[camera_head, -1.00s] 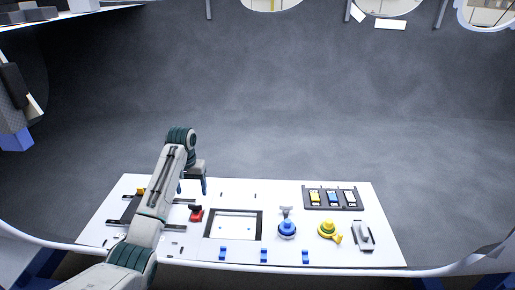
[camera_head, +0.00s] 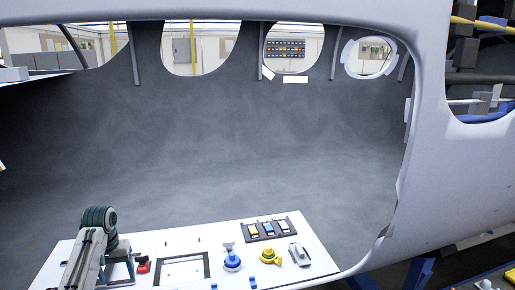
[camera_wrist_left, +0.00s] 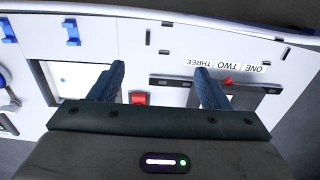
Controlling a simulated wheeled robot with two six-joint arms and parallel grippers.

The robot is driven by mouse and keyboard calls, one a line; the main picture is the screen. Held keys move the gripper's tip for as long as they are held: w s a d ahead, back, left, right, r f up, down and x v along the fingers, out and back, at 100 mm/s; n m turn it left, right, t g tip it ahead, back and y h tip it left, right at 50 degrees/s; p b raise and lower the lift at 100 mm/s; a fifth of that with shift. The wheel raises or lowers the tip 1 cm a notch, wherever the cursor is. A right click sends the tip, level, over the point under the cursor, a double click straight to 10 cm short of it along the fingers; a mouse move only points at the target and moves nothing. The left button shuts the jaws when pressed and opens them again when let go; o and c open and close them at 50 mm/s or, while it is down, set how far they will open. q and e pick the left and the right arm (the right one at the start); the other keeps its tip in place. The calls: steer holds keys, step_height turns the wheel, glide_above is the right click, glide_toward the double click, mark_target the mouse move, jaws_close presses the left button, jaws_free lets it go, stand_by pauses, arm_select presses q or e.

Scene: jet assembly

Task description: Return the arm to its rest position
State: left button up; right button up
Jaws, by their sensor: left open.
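My left arm (camera_head: 88,250) comes in at the lower left of the head view, over the left end of a white panel (camera_head: 200,240). My left gripper (camera_wrist_left: 158,85) shows in the left wrist view with its two blue fingers well apart and nothing between them. It is above the panel, with a red block (camera_wrist_left: 138,98) seen beyond the gap. In the head view the gripper's fingers are mostly hidden or too small to judge. My right gripper is in neither view.
The panel carries a black square frame (camera_head: 207,262), a blue knob (camera_head: 232,260), a yellow knob (camera_head: 267,255), a grey lever (camera_head: 299,254) and a dark switch tray (camera_head: 247,233). A slider labelled ONE TWO THREE (camera_wrist_left: 228,64) shows in the wrist view. A white fuselage edge (camera_head: 425,190) surrounds the opening.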

arm_select(q)
steer(key=s+d+f+m+t+y, duration=0.1)
steer(key=s+d+f, duration=0.3)
steer(key=s+f, duration=0.4)
steer(key=s+d+f+m+t, duration=0.1)
steer(key=s+d+f, duration=0.4)
steer(key=s, duration=0.5)
steer(key=s+d+r+m+t, duration=0.1)
steer(key=s+d+r, duration=0.15)
steer(key=s, duration=0.85)
steer(key=s+d+r+m+t, duration=0.1)
steer(key=s+d, duration=0.2)
steer(key=s, duration=0.8)
step_height(320, 180, down, 38)
steer(key=a+g+b, duration=0.2)
steer(key=b, duration=0.6)
steer(key=s+f+b, duration=0.3)
steer(key=s+f, duration=0.6)
steer(key=f, duration=0.4)
steer(key=s+a+f+b, duration=0.1)
steer(key=s+f+b, duration=0.2)
steer(key=s+f, duration=0.7)
step_height(320, 180, down, 3)
steer(key=shift+a+r+n+g, duration=0.1)
steer(key=shift+a+n+g, duration=0.2)
steer(key=shift+n+g, duration=0.1)
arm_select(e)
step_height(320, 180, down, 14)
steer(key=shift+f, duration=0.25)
